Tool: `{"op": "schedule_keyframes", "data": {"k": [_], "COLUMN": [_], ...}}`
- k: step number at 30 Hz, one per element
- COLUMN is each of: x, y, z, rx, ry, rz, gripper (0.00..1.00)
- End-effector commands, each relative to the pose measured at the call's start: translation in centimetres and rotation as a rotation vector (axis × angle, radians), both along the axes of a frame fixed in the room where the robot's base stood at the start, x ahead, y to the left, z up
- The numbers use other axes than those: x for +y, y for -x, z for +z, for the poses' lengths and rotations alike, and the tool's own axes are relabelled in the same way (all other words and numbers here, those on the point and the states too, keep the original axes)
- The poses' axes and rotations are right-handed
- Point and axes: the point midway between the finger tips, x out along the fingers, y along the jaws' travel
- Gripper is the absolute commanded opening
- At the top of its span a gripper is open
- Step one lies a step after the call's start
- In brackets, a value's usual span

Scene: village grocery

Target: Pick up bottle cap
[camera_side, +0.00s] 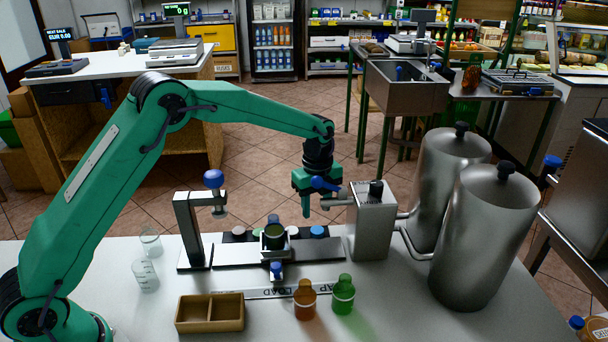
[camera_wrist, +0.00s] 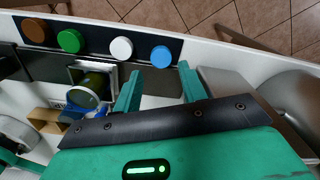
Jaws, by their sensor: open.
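Several bottle caps stand in a row on a dark strip: brown (camera_wrist: 34,30), green (camera_wrist: 69,41), white (camera_wrist: 121,48) and blue (camera_wrist: 161,56). In the side view the brown cap (camera_side: 239,232) and blue cap (camera_side: 317,230) show at the ends of the row. The green cap is largely hidden there behind a dark green bottle (camera_side: 274,238) in the central holder. My gripper (camera_side: 318,204) is open and empty, above the blue cap's end of the row. In the wrist view the blue cap appears between the fingertips of my gripper (camera_wrist: 160,77).
A press stand (camera_side: 188,230) is left of the strip. A steel box (camera_side: 373,225) and two steel tanks (camera_side: 485,240) stand close on the right. An orange bottle (camera_side: 304,299), a green bottle (camera_side: 343,294), a wooden tray (camera_side: 209,313) and clear beakers (camera_side: 145,275) are in front.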

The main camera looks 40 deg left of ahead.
Motion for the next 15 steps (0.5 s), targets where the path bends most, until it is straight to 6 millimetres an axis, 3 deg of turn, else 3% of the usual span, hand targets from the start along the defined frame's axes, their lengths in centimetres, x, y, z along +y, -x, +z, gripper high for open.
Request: {"op": "schedule_keyframes", "data": {"k": [7, 15], "x": [0.0, 0.0], "y": [0.0, 0.0], "z": [-1.1, -4.4], "rx": [0.002, 0.002], "ry": [-0.001, 0.0], "rz": [0.0, 0.0], "gripper": [0.41, 0.41]}}
